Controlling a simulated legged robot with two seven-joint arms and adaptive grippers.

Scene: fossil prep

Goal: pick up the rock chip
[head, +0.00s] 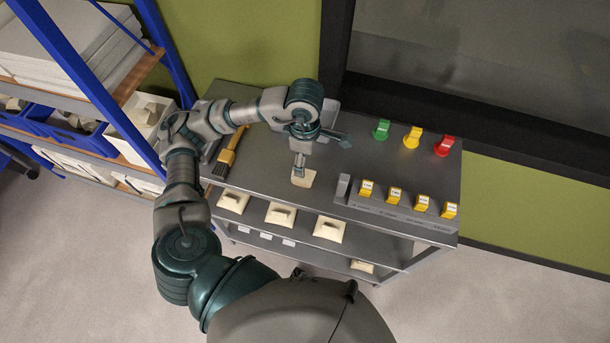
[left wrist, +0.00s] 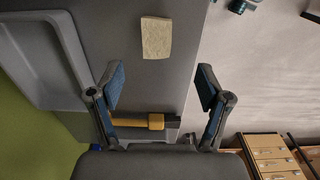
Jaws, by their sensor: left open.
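The rock chip, a flat cream piece (head: 305,180), lies on the grey table top near its front edge. In the left wrist view the chip (left wrist: 157,38) lies beyond the fingertips and a little left of the gap's middle. My left gripper (head: 299,168) points down at the chip in the head view and hides part of it. In the left wrist view the left gripper (left wrist: 161,88) is open, with nothing between its fingers. My right gripper is not in view.
A brush (head: 229,150) lies at the table's left. A grey rack (head: 398,216) with several yellow-labelled blocks stands at the right front. Green (head: 382,130), yellow (head: 412,138) and red (head: 444,146) pieces stand behind it. A grey tray (left wrist: 72,50) shows in the wrist view.

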